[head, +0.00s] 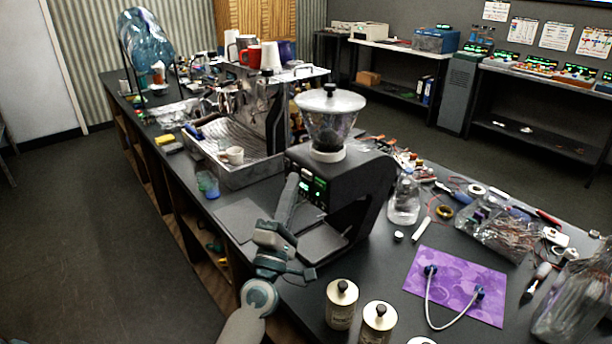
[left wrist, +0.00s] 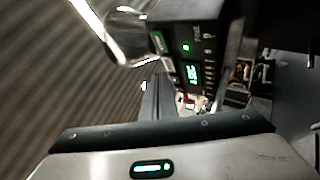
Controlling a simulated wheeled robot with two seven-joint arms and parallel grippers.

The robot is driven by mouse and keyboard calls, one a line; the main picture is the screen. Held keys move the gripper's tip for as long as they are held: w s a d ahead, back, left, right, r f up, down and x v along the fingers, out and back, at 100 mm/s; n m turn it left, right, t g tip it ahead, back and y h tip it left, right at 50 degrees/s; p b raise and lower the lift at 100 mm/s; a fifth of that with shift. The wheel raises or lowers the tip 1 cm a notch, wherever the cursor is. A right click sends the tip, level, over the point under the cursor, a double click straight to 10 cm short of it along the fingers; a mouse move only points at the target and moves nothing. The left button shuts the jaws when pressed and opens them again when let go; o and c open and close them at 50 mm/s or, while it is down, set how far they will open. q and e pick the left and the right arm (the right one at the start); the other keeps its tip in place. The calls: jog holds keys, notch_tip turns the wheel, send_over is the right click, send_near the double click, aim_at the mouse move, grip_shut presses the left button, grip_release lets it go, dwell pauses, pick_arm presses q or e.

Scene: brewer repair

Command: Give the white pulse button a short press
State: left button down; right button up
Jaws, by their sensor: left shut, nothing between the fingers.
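The black coffee grinder (head: 365,185) with its clear hopper (head: 332,113) stands on the dark counter. Its front control panel (head: 316,187) has green lit readouts. In the left wrist view the panel (left wrist: 207,60) appears turned sideways, with a green display (left wrist: 192,75), a small green light and white markings. I cannot make out the white pulse button for certain; it may be hidden by my fingers. My left gripper (head: 291,182) is shut and empty, its fingers pointing up just in front of the panel's left side. I cannot tell whether it touches. My right gripper is not in view.
An espresso machine (head: 245,130) with a white cup (head: 233,155) stands behind and left of the grinder. A blue-green cup (head: 207,184) is near the counter edge. A clear bottle (head: 404,200), cream canisters (head: 341,303) and a purple mat (head: 455,285) lie to the right.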

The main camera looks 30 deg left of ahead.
pick_arm(q)
jog(key=shift+w+d, duration=0.3)
jog(key=shift+w, duration=0.4)
dwell(2.9)
jog(key=shift+s+a, duration=0.1)
jog(key=shift+s, duration=0.05)
dwell(1.1)
jog(key=shift+s+a, duration=0.2)
jog(key=shift+s, duration=0.35)
jog(key=shift+s, duration=0.1)
jog(key=s, duration=0.1)
jog(key=s+a, duration=0.1)
jog(key=s, duration=0.1)
jog(key=s+a, duration=0.1)
jog(key=shift+s+p, duration=0.25)
jog(key=shift+p, duration=0.15)
dwell(0.6)
